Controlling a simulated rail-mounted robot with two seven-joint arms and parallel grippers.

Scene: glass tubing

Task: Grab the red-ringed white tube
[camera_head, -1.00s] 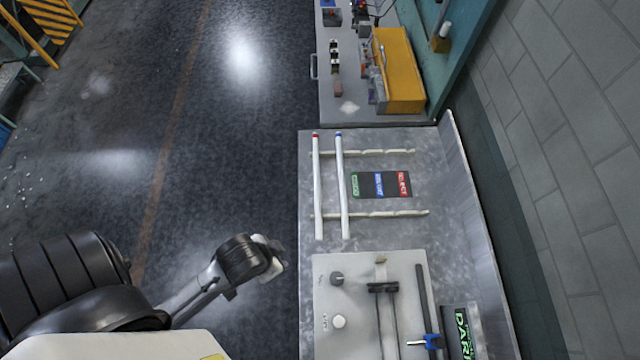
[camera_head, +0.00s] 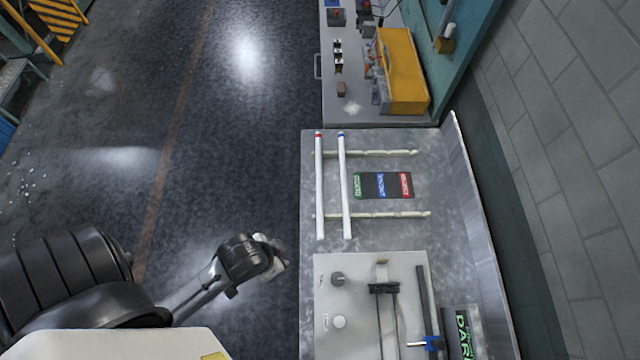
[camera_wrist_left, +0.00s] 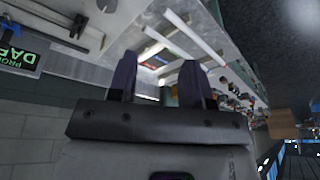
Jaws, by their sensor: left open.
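The red-ringed white tube (camera_head: 320,188) lies lengthwise on two pale notched rails at the left edge of the metal bench, its red ring at the far end. A blue-ringed white tube (camera_head: 346,188) lies parallel, just right of it. My left gripper (camera_head: 272,257) is left of the bench over the floor, nearer than the tubes and apart from them. In the left wrist view its two dark fingers (camera_wrist_left: 158,78) are spread with nothing between them. Pale tubes show beyond the fingers there, but I cannot tell their ring colours. My right gripper is not in view.
The rails (camera_head: 380,214) run crosswise on the bench (camera_head: 440,190). A panel with green, blue and red labels (camera_head: 381,186) lies right of the tubes. A grey machine plate (camera_head: 345,290) with knobs is nearer. A yellow box (camera_head: 402,72) stands on the far table. The floor left is open.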

